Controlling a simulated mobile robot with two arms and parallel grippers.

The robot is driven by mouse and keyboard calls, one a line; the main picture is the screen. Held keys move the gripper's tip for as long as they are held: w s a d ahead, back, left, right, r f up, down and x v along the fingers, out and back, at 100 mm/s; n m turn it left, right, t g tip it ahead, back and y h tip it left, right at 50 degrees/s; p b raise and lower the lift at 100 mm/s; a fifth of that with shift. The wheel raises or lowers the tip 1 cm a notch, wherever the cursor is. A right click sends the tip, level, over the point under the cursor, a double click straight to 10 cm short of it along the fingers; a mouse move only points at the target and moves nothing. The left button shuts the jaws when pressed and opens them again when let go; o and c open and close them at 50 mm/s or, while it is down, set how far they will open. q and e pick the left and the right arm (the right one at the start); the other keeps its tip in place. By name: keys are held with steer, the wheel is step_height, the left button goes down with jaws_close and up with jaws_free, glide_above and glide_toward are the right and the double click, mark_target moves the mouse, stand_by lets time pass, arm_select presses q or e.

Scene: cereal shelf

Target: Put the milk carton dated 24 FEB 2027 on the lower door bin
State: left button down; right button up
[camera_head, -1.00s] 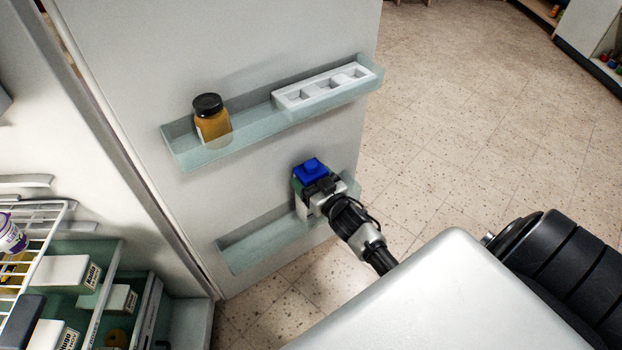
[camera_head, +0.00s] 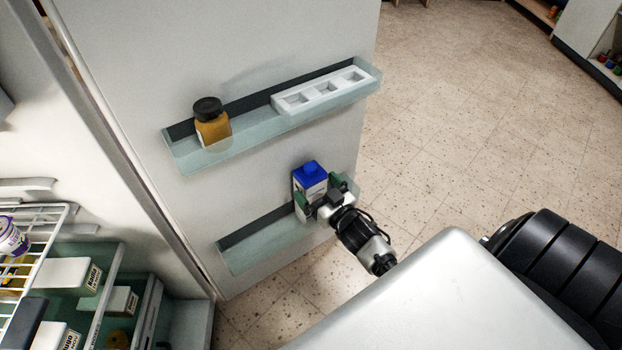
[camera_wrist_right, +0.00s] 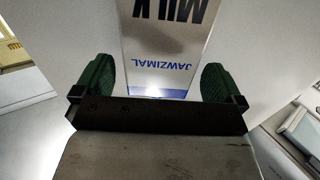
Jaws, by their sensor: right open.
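A milk carton with a blue top (camera_head: 311,173) stands upright at the right end of the lower door bin (camera_head: 262,246). Its date is not readable here. My right gripper (camera_head: 322,203) is open at the carton, with one green finger on each side. In the right wrist view the carton (camera_wrist_right: 168,50) shows "MILK" and "JAWZIMAL" lettering between the two open fingers (camera_wrist_right: 156,84), with a gap at each side. My left gripper is not in view.
The upper door bin (camera_head: 205,155) holds a brown jar with a black lid (camera_head: 211,122) and a white egg tray (camera_head: 322,91). Fridge shelves at left hold several cartons (camera_head: 68,277) and a wire rack (camera_head: 45,245). The lower bin's left part is empty.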

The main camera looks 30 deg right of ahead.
steer(key=s, duration=0.2)
steer(key=shift+s, duration=0.3)
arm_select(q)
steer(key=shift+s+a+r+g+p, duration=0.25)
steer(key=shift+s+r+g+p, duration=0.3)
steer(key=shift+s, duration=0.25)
arm_select(e)
steer(key=s+a+r+g, duration=0.1)
steer(key=s+a+g, duration=0.3)
steer(key=s, duration=0.3)
steer(key=s+a+r+n+g, duration=0.1)
steer(key=s+a+r+g, duration=0.1)
steer(key=s+a+g, duration=0.2)
steer(key=s+a+r+n+g, duration=0.1)
steer(key=s+a+g, duration=0.2)
steer(key=s+g, duration=0.3)
steer(key=s, duration=0.4)
steer(key=shift+s+a+r, duration=0.3)
steer(key=shift+a, duration=0.1)
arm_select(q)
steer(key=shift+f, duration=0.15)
arm_select(e)
steer(key=shift+w, duration=0.1)
